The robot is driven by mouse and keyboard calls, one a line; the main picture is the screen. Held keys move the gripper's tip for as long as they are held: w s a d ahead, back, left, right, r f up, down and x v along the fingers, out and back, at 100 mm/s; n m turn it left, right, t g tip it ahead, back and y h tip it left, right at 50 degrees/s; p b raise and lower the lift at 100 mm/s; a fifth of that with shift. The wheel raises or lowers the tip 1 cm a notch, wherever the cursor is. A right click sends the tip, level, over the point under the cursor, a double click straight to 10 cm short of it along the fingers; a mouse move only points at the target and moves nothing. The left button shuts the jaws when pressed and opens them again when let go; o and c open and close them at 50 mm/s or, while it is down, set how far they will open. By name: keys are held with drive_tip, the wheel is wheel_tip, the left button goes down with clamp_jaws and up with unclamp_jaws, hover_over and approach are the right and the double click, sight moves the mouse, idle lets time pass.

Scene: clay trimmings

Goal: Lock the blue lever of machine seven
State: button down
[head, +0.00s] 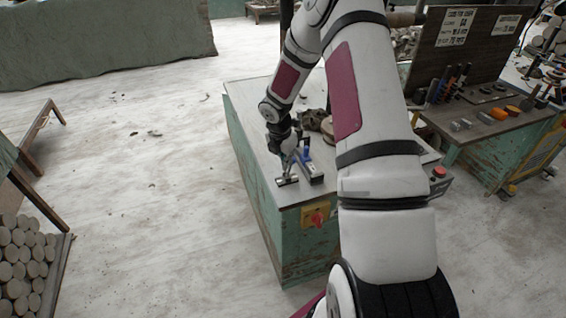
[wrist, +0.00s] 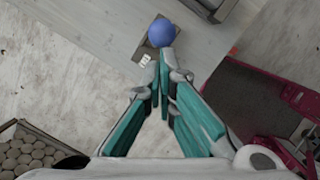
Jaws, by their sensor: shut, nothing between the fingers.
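The blue lever shows in the wrist view as a round blue knob (wrist: 161,32) over a small dark plate. In the wrist view my gripper (wrist: 162,72) is shut and empty. Its teal-sided fingers meet just below the knob in the picture. I cannot tell whether the tips touch it. A small white label (wrist: 145,60) beside the plate is too small to read. My arm hides part of the machine top.
A red switch (head: 317,217) on a yellow plate is on the machine's front. A tool bench (head: 470,125) stands at right. A rack of round pieces (head: 25,250) is at lower left. The pale floor (head: 150,200) left of the machine is mostly clear.

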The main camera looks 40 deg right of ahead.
drive_tip(key=shift+r, duration=0.15)
drive_tip(key=shift+r+p, duration=0.3)
drive_tip(key=shift+r, duration=0.35)
